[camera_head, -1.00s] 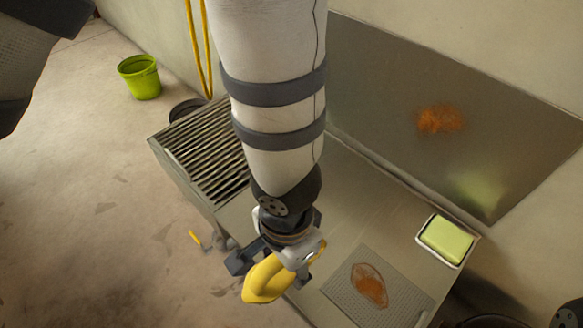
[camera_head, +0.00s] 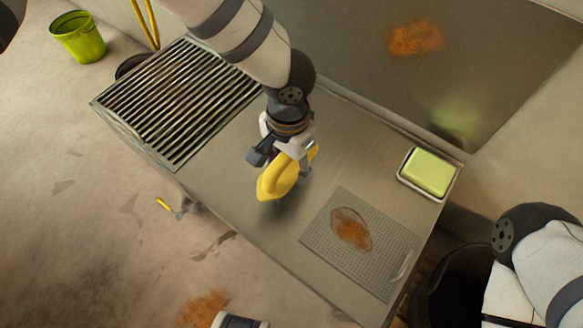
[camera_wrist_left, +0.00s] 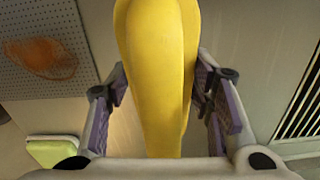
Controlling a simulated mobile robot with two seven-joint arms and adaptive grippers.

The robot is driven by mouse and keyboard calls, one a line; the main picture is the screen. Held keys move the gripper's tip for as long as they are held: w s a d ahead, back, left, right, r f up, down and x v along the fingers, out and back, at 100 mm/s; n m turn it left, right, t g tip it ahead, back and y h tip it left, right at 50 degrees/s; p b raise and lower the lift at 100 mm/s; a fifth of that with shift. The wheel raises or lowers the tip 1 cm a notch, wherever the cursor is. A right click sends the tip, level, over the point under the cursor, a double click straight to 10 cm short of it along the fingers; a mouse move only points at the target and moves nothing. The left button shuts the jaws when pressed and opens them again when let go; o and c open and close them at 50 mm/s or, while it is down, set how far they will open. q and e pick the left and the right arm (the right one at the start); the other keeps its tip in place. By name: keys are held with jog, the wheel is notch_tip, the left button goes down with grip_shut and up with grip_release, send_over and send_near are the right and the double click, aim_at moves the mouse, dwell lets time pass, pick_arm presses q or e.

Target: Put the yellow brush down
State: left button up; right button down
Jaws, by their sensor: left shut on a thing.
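The yellow brush (camera_head: 273,184) is in my left gripper (camera_head: 284,164), above the bare middle of the grey bench top (camera_head: 232,205). In the left wrist view the brush (camera_wrist_left: 157,70) runs up between the two fingers of the left gripper (camera_wrist_left: 160,92). The fingers close on it from both sides. A small dark shadow lies under the brush, and I cannot tell whether it touches the bench. The underside of the brush is hidden. My right arm shows at the lower right of the head view, but its gripper is out of the picture.
A slatted grille (camera_head: 180,100) fills the bench's left end. A perforated mat (camera_head: 385,265) with a rusty-brown patch (camera_head: 351,231) lies to the right. A green block (camera_head: 429,171) sits in a tray (camera_head: 405,181) by the back edge. A green bucket (camera_head: 78,38) stands on the floor.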

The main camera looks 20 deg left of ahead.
aim_at(290, 172)
pick_arm(q)
jog(key=f, duration=0.1)
jog(key=f+b, duration=0.1)
jog(key=f, duration=0.2)
jog(key=shift+w+f, duration=0.1)
jog(key=shift+w, duration=0.25)
jog(key=shift+r, duration=0.2)
jog(key=o, duration=1.1)
jog(key=shift+f, duration=0.15)
notch_tip(290, 172, up, 12)
jog(key=p, duration=0.3)
jog(key=shift+r+p, duration=0.2)
jog(key=shift+p, duration=0.15)
jog(key=shift+d+f, duration=0.1)
